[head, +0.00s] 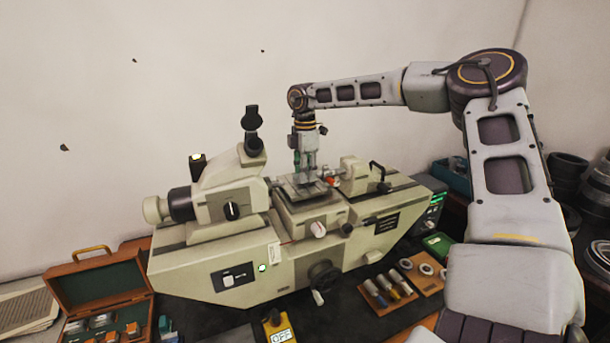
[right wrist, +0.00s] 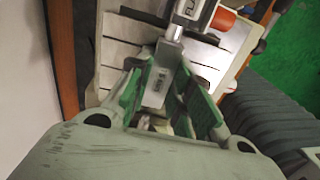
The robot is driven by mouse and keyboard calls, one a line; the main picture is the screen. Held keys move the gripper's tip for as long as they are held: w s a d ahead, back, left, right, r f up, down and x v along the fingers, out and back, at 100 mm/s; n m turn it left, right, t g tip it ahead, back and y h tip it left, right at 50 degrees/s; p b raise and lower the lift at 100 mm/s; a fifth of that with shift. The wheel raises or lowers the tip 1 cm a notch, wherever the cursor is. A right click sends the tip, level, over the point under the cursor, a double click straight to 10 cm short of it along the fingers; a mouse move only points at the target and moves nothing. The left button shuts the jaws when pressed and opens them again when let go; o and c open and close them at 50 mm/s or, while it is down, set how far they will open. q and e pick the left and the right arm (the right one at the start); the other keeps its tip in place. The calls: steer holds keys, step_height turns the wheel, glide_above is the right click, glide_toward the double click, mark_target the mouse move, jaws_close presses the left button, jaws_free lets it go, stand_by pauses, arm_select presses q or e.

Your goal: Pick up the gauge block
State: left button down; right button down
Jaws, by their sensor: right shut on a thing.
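The gauge block (right wrist: 156,88) is a small pale metal block with dark marks on its face. It shows in the right wrist view between the green finger pads of my right gripper (right wrist: 164,75), which is shut on it. In the head view my right gripper (head: 307,176) points down over the small stage of the measuring machine (head: 300,238). The block is too small to make out there. I cannot tell whether it touches the stage (head: 291,192). My left gripper is out of view.
A metal spindle (right wrist: 174,31) lies close beyond the block. An open wooden case (head: 97,290) stands at the left. Ring and pin gauges on a wooden board (head: 400,315) lie in front right. A yellow OFF box (head: 279,330) stands at the front. Dark rings (head: 567,170) are stacked at the right.

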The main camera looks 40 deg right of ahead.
step_height(320, 180, up, 28)
steer(key=shift+p, duration=0.4)
stand_by(0.4)
steer(key=shift+f, duration=0.1)
stand_by(0.6)
